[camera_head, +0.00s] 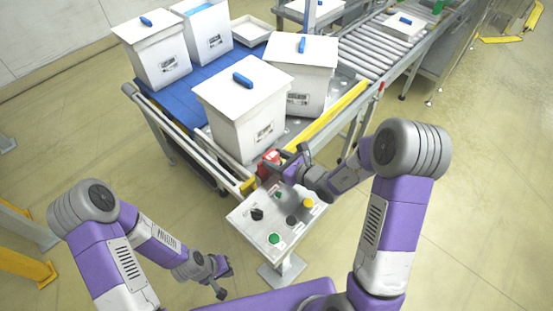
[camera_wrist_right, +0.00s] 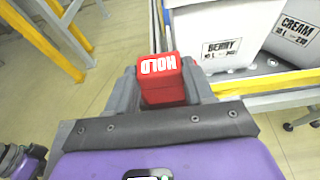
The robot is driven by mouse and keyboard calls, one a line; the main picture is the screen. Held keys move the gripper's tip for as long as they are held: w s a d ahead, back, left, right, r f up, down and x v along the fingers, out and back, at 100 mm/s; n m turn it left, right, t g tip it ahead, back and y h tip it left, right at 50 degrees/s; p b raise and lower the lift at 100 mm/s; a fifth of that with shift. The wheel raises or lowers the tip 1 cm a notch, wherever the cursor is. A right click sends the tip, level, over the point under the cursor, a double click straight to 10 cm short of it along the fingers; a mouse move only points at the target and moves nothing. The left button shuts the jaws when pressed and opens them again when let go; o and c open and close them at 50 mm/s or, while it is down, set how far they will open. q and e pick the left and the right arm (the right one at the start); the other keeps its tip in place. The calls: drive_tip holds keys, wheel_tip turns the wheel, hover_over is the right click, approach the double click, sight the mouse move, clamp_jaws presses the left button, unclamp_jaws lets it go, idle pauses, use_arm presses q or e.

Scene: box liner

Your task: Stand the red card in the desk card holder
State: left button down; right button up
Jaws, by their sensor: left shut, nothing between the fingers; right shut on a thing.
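The red card (camera_head: 268,158) is near the conveyor's near end, just beyond the control desk (camera_head: 243,226). In the right wrist view the red card (camera_wrist_right: 160,72) shows the white word HOLD, upside down. My right gripper (camera_head: 279,163) is shut on it; in the wrist view the dark fingers (camera_wrist_right: 163,92) are on both sides of it. I cannot make out the desk card holder in either view. The desk top carries green, yellow and black controls. My left gripper (camera_head: 221,281) is shut and empty, low and left of the desk.
A white lidded box (camera_head: 243,110) with a blue handle stands close behind the card, beside another white box (camera_head: 301,80). A yellow rail (camera_head: 330,115) runs along the conveyor edge. The roller conveyor (camera_head: 375,45) extends to the back right. Open floor lies left of the desk.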

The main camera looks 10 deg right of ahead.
drive_tip(key=o, duration=1.2)
drive_tip(key=shift+r, duration=0.15)
wheel_tip(320, 180, up, 7)
drive_tip(key=p, duration=0.5)
idle(0.4)
